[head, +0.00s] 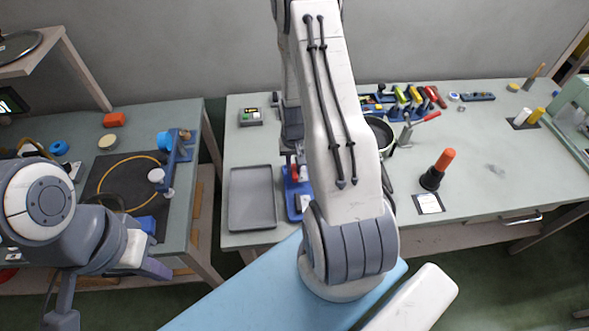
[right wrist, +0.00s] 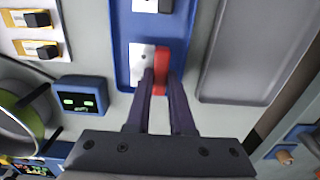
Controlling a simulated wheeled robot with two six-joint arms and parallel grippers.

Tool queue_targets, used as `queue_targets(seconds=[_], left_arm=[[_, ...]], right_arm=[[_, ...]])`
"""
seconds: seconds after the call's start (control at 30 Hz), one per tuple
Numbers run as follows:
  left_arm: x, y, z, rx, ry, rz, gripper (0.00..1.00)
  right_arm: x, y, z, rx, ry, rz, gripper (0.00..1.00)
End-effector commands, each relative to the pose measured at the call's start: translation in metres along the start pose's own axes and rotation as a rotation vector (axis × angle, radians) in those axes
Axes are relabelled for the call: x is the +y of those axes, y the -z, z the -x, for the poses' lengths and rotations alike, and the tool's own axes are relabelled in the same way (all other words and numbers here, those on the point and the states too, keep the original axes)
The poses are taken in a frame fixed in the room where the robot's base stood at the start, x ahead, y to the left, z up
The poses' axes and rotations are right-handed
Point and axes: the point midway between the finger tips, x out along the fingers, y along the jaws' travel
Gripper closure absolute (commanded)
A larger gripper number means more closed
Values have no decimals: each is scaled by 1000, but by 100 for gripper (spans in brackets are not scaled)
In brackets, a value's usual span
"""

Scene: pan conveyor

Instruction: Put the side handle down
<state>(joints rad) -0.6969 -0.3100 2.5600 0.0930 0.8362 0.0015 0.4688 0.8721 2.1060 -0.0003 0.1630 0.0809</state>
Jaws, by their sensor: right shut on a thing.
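My right gripper (right wrist: 162,80) is shut on a red piece (right wrist: 162,57), seemingly the side handle. In the right wrist view the piece is over a white plate (right wrist: 139,55) on the blue board (right wrist: 120,40). I cannot tell whether it touches the plate. A dark piece lies on another white plate at the top edge.
An empty grey tray (head: 252,225) lies beside the board; it also shows in the right wrist view (right wrist: 255,60). A pan (right wrist: 20,125) and a blue box (right wrist: 82,100) with green lights lie on the other side. An orange-topped black handle (head: 432,178) stands further right.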

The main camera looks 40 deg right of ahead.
Motion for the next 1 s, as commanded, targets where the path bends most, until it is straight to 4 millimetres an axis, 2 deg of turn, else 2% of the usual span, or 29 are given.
queue_targets(seconds=[0.2,0.6,0.63,1.0], left_arm=[[1,0,8,0,0,0,100],[0,0,3,0,0,0,100],[0,0,4,0,0,0,100],[1,0,10,0,0,0,100]], right_arm=[[1,0,-22,-1,0,-1,100],[1,0,-28,0,0,0,100],[1,0,-26,0,0,0,68],[1,0,-20,0,0,0,67]])
